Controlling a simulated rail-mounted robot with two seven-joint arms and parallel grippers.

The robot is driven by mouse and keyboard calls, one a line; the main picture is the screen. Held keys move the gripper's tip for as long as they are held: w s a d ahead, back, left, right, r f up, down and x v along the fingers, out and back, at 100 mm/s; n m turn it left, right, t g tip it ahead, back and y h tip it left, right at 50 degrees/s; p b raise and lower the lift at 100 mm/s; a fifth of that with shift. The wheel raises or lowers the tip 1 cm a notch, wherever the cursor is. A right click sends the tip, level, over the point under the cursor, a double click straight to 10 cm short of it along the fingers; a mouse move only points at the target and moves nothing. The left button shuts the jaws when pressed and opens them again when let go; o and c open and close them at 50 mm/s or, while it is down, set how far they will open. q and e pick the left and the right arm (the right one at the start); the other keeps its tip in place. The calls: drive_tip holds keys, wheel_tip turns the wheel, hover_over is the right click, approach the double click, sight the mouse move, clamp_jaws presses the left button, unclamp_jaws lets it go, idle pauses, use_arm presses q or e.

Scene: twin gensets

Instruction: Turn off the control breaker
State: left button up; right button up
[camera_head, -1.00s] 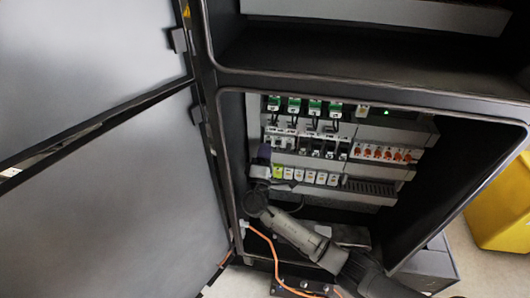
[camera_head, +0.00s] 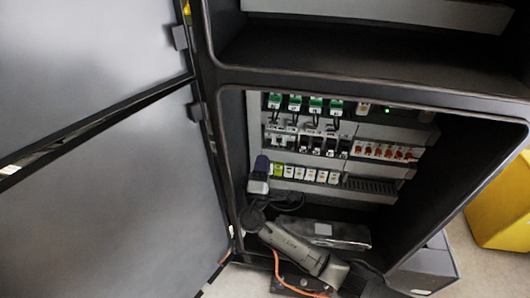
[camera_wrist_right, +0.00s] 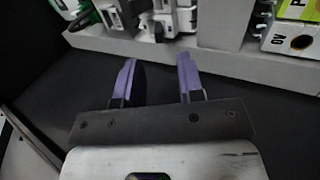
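The rows of breakers and modules are inside the open lower cabinet. In the head view the middle row has white and black breakers (camera_head: 281,138) at its left end; I cannot tell which one is the control breaker. My right gripper (camera_head: 261,162) is at the left end of the bottom row, left of the yellow-green terminal. In the right wrist view its purple fingers (camera_wrist_right: 156,70) are apart with nothing between them. They point toward a grey rail, with a white and black breaker (camera_wrist_right: 172,20) beyond and apart from them. My left gripper is not in view.
The cabinet door (camera_head: 110,200) stands open on the left. An orange cable (camera_head: 279,268) hangs near my right arm at the cabinet's lower edge. Orange-marked modules (camera_head: 385,152) are at the middle row's right. A yellow object (camera_head: 503,205) stands outside on the right.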

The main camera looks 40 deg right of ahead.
drive_tip(key=v, duration=0.8)
drive_tip(key=shift+s+a, duration=0.25)
drive_tip(key=shift+a, duration=0.05)
drive_tip(key=shift+f, duration=0.1)
